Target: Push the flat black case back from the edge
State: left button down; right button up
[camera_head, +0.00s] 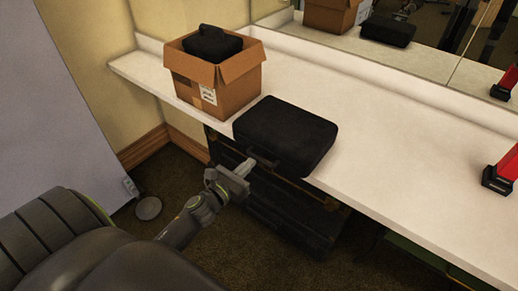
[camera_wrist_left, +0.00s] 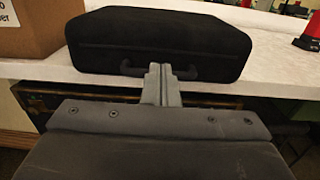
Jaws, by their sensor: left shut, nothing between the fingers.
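The flat black case (camera_head: 287,133) lies on the white counter (camera_head: 390,150), with its front side at the counter's front edge. In the left wrist view the case (camera_wrist_left: 160,38) fills the upper middle, with its handle on the side facing me. My left gripper (camera_head: 249,165) is shut and empty, in front of the case's handle side. In the left wrist view its fingertips (camera_wrist_left: 160,72) overlap the middle of the handle; I cannot tell whether they touch. My right gripper is not in view.
An open cardboard box (camera_head: 216,91) with a black item (camera_head: 211,44) in it stands left of the case. A red and black object (camera_head: 503,172) is at the right. A mirror (camera_head: 420,40) runs along the back. Dark cases (camera_head: 285,215) are under the counter. Bare counter lies behind the case.

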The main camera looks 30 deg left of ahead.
aim_at(265, 149)
pick_arm(q)
jog(key=shift+w+d+p, duration=0.15)
jog(key=shift+w+p, duration=0.1)
jog(key=shift+w, duration=1.2)
jog(key=shift+w+d+p, duration=0.1)
jog(key=shift+w+p, duration=0.15)
jog(key=shift+w, duration=1.2)
